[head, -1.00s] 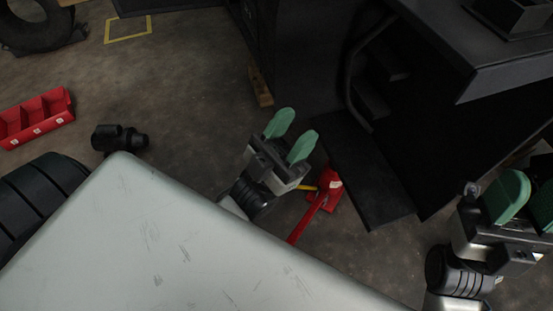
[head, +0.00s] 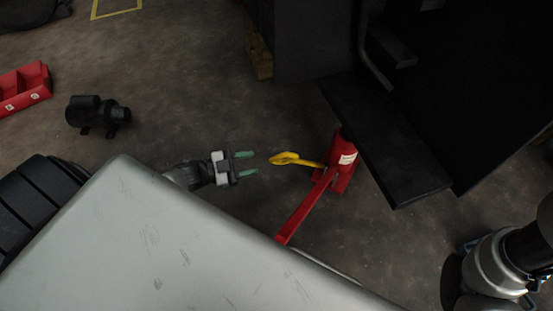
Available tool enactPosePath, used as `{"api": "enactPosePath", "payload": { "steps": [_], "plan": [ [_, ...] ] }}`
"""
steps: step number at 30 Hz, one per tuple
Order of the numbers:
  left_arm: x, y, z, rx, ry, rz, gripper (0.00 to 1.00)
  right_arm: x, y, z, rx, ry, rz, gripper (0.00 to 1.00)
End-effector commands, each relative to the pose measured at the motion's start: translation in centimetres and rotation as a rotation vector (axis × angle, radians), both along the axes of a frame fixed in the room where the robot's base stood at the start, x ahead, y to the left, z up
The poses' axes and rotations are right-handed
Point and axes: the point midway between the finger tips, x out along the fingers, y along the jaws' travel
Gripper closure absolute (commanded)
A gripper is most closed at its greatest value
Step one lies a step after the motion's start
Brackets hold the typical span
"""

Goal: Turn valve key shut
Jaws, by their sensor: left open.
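The yellow valve key (head: 290,158) juts out to the left from the side of the red jack (head: 345,160), low near the floor. Its looped end points left, toward my left gripper. My left gripper (head: 246,164) is open and empty, with its two green fingertips pointing right; they stop a little short of the key's loop and do not appear to touch it. My right gripper is out of view; only part of my right arm shows at the lower right.
The jack's long red handle (head: 304,209) slopes down-left from it. A black forklift step (head: 385,140) stands right beside the jack. A pale scratched panel (head: 180,245) fills the foreground. A black motor (head: 98,115) and red bin (head: 25,88) lie left. Floor between is clear.

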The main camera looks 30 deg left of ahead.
Motion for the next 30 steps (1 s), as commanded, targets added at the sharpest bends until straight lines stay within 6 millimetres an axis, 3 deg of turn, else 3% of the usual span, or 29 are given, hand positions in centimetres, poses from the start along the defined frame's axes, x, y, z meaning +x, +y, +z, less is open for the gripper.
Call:
{"api": "enactPosePath", "payload": {
  "steps": [3, 12, 25, 30],
  "plan": [
    [1.8, -1.9, -0.4, -0.003, -0.006, -0.001, 0.58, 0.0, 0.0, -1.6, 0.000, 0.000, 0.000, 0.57],
    [4.9, -5.3, -0.3, -0.001, -0.003, -0.001, 0.58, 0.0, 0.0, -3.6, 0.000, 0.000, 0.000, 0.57],
    [5.6, -6.0, 0.0, -0.002, -0.002, 0.000, 0.58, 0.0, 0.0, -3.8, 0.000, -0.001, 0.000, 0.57],
    [5.6, -6.0, 0.0, -0.002, -0.002, 0.000, 0.84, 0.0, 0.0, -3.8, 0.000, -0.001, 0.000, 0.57]
  ]
}}
